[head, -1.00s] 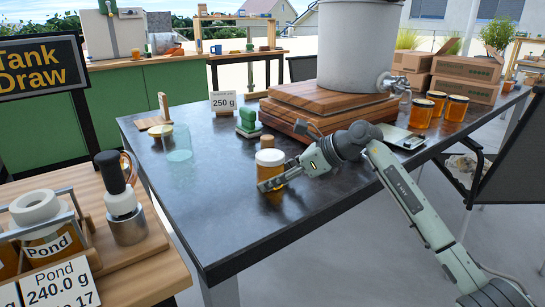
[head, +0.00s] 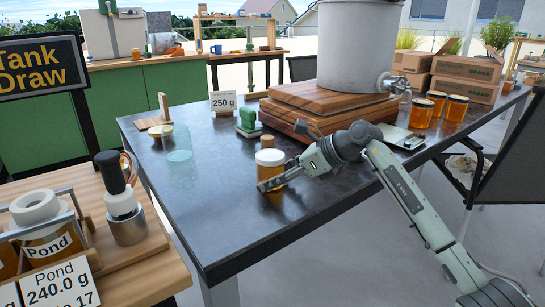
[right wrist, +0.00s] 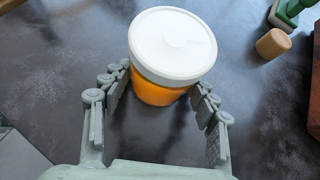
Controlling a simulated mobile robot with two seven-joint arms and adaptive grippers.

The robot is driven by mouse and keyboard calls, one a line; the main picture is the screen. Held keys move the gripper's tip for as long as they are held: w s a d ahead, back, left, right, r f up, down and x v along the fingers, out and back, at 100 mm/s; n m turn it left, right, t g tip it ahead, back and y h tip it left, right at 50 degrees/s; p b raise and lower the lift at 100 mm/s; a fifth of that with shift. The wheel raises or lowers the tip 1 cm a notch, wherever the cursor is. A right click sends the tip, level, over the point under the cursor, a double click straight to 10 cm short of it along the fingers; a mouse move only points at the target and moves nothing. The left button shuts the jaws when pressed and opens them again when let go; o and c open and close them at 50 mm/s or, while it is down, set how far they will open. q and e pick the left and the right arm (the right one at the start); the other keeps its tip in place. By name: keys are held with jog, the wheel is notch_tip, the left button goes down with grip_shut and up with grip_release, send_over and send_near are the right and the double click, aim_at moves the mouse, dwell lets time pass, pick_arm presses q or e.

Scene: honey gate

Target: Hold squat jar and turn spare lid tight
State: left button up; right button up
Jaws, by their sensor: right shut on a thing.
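A squat amber jar (head: 268,172) stands upright near the middle of the dark table, with a white lid (head: 270,157) on top. The right wrist view shows the white lid (right wrist: 172,45) covering the mouth of the jar (right wrist: 158,93); it looks level, but how tight it is cannot be told. My right gripper (head: 270,183) comes from the right, low on the jar. In the right wrist view its fingers (right wrist: 160,82) are on either side of the jar body, below the lid, shut on it. My left gripper is not in the head view.
A wooden cylinder (head: 267,141) and a green-handled stamp (head: 247,122) stand just behind the jar. A clear glass (head: 179,145) is to the left. Wooden boards (head: 290,118) under a big metal tank (head: 358,50) fill the back. The table's front left is clear.

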jog(key=o, duration=0.8)
jog(key=shift+c, duration=0.2)
jog(key=shift+o, duration=0.6)
jog(key=shift+o, duration=1.4)
